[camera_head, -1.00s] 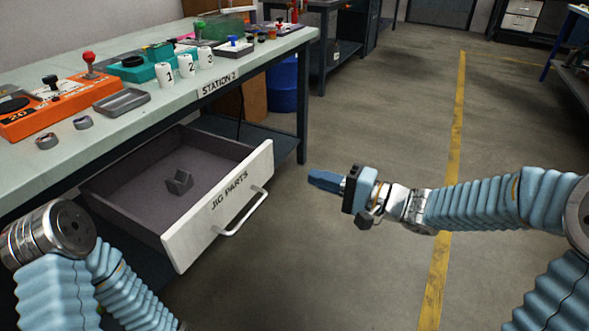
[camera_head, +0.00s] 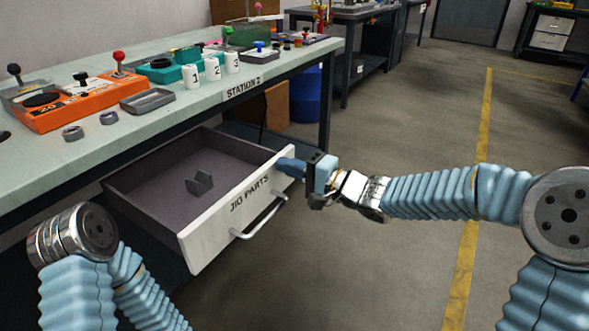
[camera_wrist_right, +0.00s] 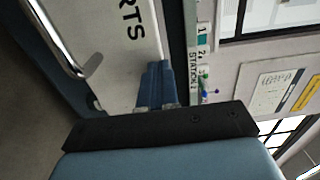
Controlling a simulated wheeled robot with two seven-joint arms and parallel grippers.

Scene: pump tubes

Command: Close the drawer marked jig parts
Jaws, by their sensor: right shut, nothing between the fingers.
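The drawer marked jig parts (camera_head: 222,222) is pulled out from under the bench, with a pale front and a bar handle (camera_head: 262,218). A small dark grey bracket (camera_head: 199,181) lies inside it. My right gripper (camera_head: 284,165) is shut and empty, its fingertips at the right end of the drawer front, near its top edge. In the right wrist view the blue fingers (camera_wrist_right: 156,80) overlap the drawer front (camera_wrist_right: 120,60); whether they touch it I cannot tell. Part of my left arm shows at lower left, but its gripper is not visible.
The bench top (camera_head: 200,108) holds an orange unit (camera_head: 85,103), numbered white cups (camera_head: 212,68), a grey tray (camera_head: 147,101) and nuts. A blue barrel (camera_head: 305,95) stands behind the bench leg. The floor to the right is clear.

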